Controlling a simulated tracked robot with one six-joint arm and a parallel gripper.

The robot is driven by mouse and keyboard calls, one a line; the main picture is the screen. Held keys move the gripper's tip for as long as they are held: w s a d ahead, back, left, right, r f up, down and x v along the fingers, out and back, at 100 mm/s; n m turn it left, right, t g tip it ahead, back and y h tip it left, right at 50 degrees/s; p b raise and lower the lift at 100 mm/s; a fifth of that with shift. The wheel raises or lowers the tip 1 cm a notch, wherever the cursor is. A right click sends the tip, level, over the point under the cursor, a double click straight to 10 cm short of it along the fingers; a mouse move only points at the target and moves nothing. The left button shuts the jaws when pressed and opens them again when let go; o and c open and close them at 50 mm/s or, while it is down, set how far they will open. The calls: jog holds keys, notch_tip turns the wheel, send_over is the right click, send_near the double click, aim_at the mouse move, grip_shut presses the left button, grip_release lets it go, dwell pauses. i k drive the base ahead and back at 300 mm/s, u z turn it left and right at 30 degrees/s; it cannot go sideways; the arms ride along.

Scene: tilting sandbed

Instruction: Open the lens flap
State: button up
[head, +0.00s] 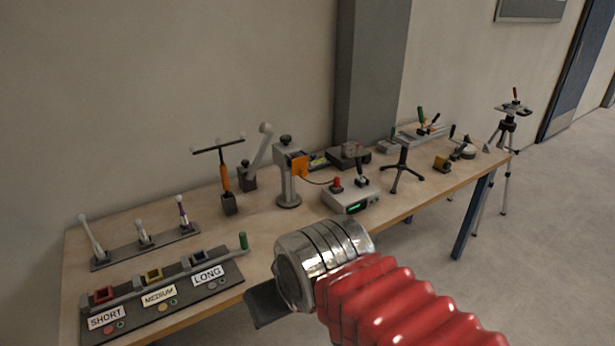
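An orange square plate (300,166), which looks like the lens flap, sits on the front of a grey head (282,154) on an upright post with a round base (289,201). No lens shows; I cannot tell whether the plate covers one. My gripper (268,304) shows only as a dark flat piece at the end of my silver wrist and red sleeve, in front of the table's near edge. It is well apart from the plate, nearer and lower in the picture. The rest of it is hidden behind my wrist, so its opening does not show.
A grey box (350,198) with a red button and a lever stands right of the post. An orange-handled T-bar (225,178) stands left. A labelled lever panel (165,295) lies at the near left. A small black tripod (402,170) stands right. Bare wood (262,228) lies before the post.

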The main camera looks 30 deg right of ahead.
aim_at(299, 165)
jog(key=z, duration=0.05)
jog(key=i, duration=0.95)
jog(key=u, duration=0.05)
